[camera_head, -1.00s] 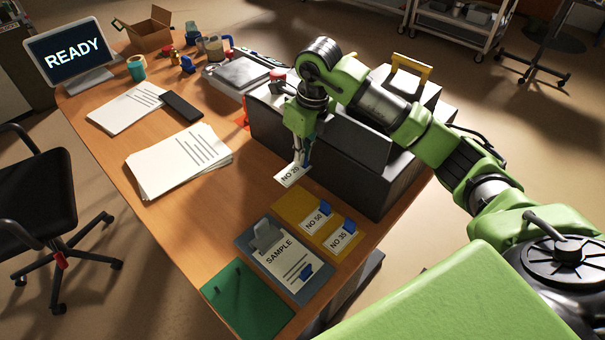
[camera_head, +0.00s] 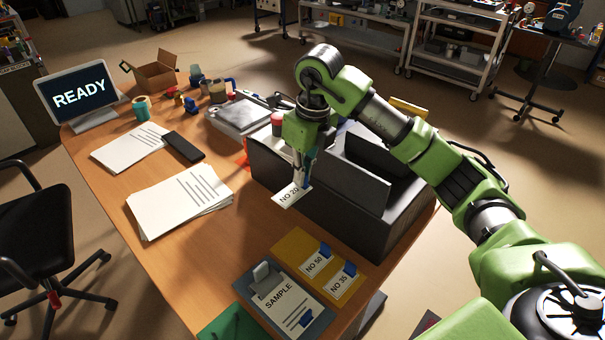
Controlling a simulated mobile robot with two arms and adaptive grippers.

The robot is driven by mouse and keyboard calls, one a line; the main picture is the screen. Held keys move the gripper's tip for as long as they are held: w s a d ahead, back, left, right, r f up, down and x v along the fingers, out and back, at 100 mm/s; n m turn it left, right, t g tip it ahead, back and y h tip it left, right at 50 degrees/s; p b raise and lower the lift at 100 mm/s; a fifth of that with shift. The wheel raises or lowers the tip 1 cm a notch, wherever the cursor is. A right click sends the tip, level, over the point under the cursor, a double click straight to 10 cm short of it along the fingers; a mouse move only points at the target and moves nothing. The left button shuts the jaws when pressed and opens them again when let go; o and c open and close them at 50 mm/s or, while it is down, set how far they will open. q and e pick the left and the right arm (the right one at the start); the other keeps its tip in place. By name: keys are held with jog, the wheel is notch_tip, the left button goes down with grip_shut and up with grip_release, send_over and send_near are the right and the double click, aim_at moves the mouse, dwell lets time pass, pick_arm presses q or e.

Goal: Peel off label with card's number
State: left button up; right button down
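My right gripper (camera_head: 302,172) is shut on a white label (camera_head: 290,196) marked "NO 20" and holds it above the table, in front of the dark grey machine. Two more labels, "NO 50" (camera_head: 316,263) and "NO 35" (camera_head: 344,281), lie on a yellow mat (camera_head: 290,243), each with a blue tab. A white card (camera_head: 281,303) marked "SAMPLE" lies on a grey-blue board (camera_head: 247,284), with a grey clip at its top and a blue piece at its lower end. I cannot read a number on the card. My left gripper is out of view.
The dark grey machine (camera_head: 336,205) stands close behind my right gripper. A green mat (camera_head: 222,322) is partly cut off at the bottom. Paper stacks (camera_head: 165,208), a black phone (camera_head: 184,149) and a "READY" screen (camera_head: 79,94) stand left. The table middle is clear.

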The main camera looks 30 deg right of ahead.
jog(key=shift+r+p, duration=0.75)
jog(key=shift+r, duration=0.3)
jog(key=shift+r, duration=0.1)
dwell(0.8)
